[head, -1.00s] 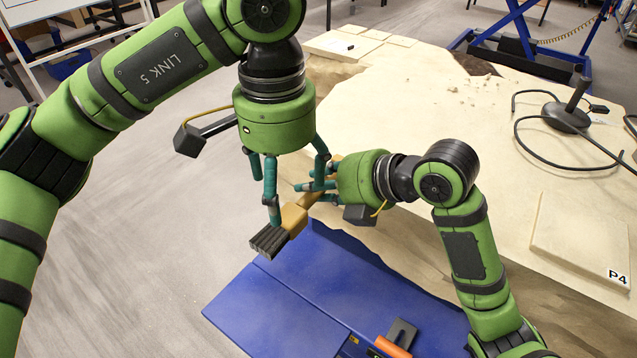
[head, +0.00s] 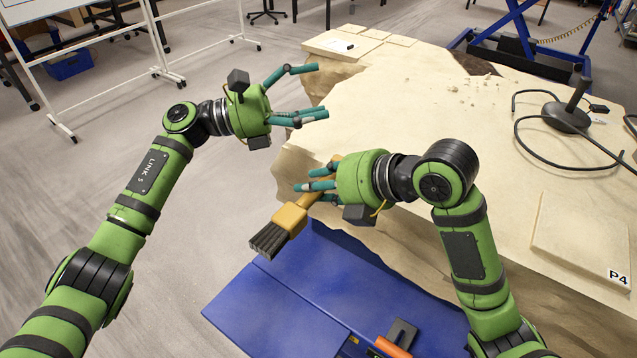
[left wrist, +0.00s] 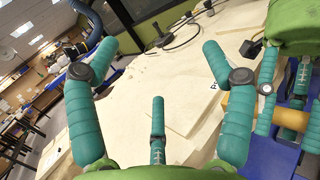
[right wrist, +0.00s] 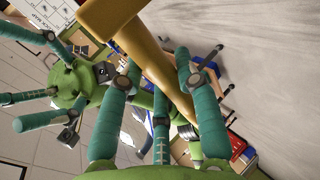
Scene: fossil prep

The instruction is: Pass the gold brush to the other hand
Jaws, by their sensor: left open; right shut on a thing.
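The gold brush (head: 289,218) has a gold handle and dark bristles, which point down and left in the head view. My right gripper (head: 316,187) is shut on its handle and holds it above the blue surface. The brush's gold body (right wrist: 140,50) crosses the right wrist view between the teal fingers. My left gripper (head: 318,92) is open and empty, up and left of the right one, apart from the brush. In the left wrist view its fingers (left wrist: 155,75) are spread, with part of the gold handle (left wrist: 240,107) at the right.
A pale stone slab (head: 430,110) fills the right, with a panel marked P4 (head: 585,240) and a black stand with cables (head: 567,115). A blue surface (head: 290,290) lies below the brush, with an orange-handled tool (head: 392,347). Open floor is at left.

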